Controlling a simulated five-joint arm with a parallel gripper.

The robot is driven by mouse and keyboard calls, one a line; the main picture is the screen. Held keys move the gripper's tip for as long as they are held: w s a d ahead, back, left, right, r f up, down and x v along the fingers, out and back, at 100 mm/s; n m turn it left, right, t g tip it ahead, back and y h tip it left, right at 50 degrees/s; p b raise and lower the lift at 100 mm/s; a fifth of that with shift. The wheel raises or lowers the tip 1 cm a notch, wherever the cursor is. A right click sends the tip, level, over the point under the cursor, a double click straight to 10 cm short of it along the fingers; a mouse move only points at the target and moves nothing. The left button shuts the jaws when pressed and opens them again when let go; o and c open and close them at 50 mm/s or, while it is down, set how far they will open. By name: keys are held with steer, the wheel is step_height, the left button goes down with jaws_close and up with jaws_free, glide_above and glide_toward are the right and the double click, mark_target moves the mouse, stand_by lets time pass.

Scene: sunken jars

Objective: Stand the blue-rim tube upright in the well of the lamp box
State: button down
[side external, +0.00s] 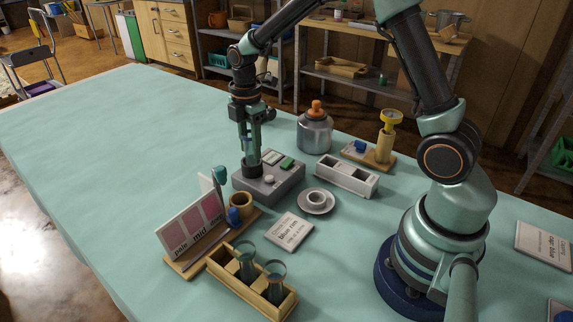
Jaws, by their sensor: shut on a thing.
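My gripper (251,122) points straight down and is shut on a slim, teal-tinted glass tube (254,147), taken as the blue-rim tube. The tube is upright. Its lower end is at the dark round collar of the well (252,170), on the left of the grey lamp box (268,194). I cannot tell how deep the tube sits or whether it touches the bottom. Its rim is hidden between the jaws. The box also has a pale knob, a green part and pale panels on top.
Nearby stand a wooden rack (232,284) with two tubes, a pale-mid-deep colour chart (193,224), a "blue rim" card (289,232), a cup on a saucer (316,209), a white two-well block (346,177) and a metal jar (315,136). The table's left is clear.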

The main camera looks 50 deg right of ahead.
steer(key=shift+f, duration=0.25)
steer(key=shift+c, duration=1.8)
jaws_free()
step_height(320, 180, up, 18)
steer(key=shift+r, duration=0.1)
steer(key=s+a+f+m+t, duration=0.2)
steer(key=s+m+t, duration=0.3)
steer(key=s+m, duration=1)
steer(key=shift+s+f+m+t, duration=0.3)
steer(key=shift+s+m, duration=0.05)
steer(key=shift+m, duration=0.35)
